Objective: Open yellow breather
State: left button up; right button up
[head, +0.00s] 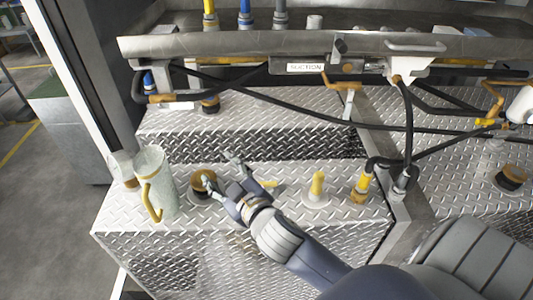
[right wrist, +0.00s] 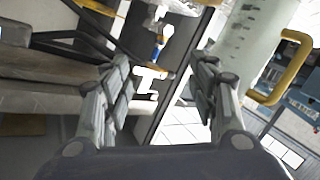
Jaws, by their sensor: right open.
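My right gripper (head: 222,174) is over the diamond-plate step, its two fingers spread and empty. In the right wrist view my gripper (right wrist: 160,85) also shows its fingers wide apart with nothing between them. A round black-and-amber cap (head: 203,178) sits on the step beside the left fingertip; I cannot tell whether they touch. A yellow upright fitting (head: 317,185) stands on a pale round base to the right of my gripper. I cannot tell which of these is the yellow breather. My left gripper is not seen.
A pale jug with a yellow handle (head: 156,180) stands left of the cap. Another cap (head: 209,104) sits on the upper step. The metal rail (head: 230,44) and hoses cross above.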

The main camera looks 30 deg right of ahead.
jog(key=w+a+r+n+t+y, duration=0.3)
jog(key=a+r+n+y, duration=0.85)
jog(key=r, duration=0.25)
jog(key=s+a+n+g+y, duration=0.3)
jog(key=a+n+g+y, duration=0.35)
jog(key=n, duration=0.45)
jog(key=n+g+h, duration=0.6)
jog(key=g+h, duration=0.6)
jog(key=h, duration=0.6)
send_near(267, 182)
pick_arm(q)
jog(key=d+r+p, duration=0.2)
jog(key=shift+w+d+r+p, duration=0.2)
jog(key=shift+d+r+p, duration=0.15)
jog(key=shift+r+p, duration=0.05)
pick_arm(e)
notch_tip(267, 182, down, 10)
jog(key=shift+w, duration=0.1)
